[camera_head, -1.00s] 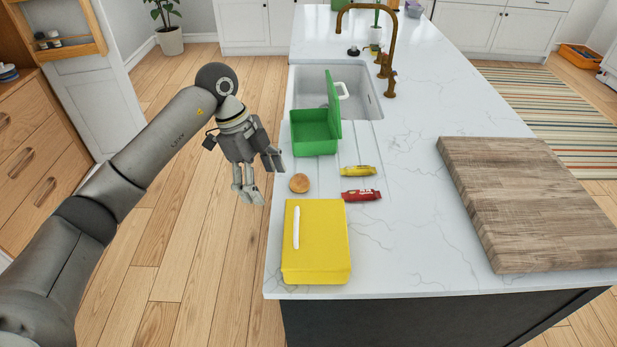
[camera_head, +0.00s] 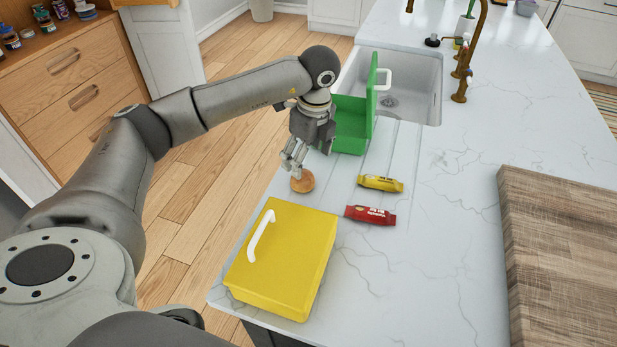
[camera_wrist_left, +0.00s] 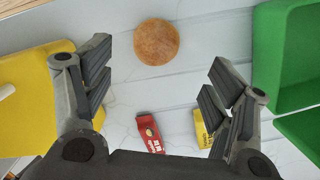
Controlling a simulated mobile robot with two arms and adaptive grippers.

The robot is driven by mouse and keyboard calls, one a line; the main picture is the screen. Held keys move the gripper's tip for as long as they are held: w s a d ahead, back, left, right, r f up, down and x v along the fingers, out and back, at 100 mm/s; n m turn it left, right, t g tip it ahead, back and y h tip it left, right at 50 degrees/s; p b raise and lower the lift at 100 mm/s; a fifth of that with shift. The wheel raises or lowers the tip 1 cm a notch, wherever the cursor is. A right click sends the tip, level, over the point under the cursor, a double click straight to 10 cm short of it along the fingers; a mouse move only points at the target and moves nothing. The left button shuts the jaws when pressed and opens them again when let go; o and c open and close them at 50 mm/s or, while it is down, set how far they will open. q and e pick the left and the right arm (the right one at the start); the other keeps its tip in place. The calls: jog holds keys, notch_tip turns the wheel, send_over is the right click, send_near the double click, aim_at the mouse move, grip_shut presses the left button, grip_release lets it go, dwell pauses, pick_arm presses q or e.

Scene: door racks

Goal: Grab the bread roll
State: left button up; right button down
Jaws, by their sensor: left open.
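The bread roll (camera_head: 303,181) is round and golden brown and lies on the white marble counter, close to its left edge. It shows whole in the left wrist view (camera_wrist_left: 157,41), at the top, centred between the finger pads but beyond their tips. My left gripper (camera_head: 293,163) is just above and beside the roll in the head view, with its fingers pointing down. In the left wrist view its fingers (camera_wrist_left: 158,72) are spread wide with nothing between them. The right gripper is in neither view.
A closed yellow box (camera_head: 290,262) with a white handle stands in front of the roll. An open green box (camera_head: 349,137) stands behind it near the sink (camera_head: 415,85). A yellow packet (camera_head: 381,183) and a red packet (camera_head: 370,215) lie to the right. A wooden board (camera_head: 565,240) is farther right.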

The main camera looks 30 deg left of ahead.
aim_at(303, 175)
pick_arm(q)
jog(key=shift+s+a+f, duration=0.1)
jog(key=shift+a+f, duration=0.05)
jog(key=shift+f, duration=1.1)
jog(key=f+p, duration=0.1)
jog(key=f, duration=0.1)
jog(key=f+p, duration=0.1)
jog(key=f, duration=0.1)
jog(key=shift+s+a+f+p, duration=0.1)
jog(key=shift+a+p, duration=0.2)
jog(key=shift+a, duration=0.05)
jog(key=shift+f, duration=0.4)
jog(key=shift+c, duration=0.4)
jog(key=c, duration=0.5)
jog(key=shift+c, duration=1.1)
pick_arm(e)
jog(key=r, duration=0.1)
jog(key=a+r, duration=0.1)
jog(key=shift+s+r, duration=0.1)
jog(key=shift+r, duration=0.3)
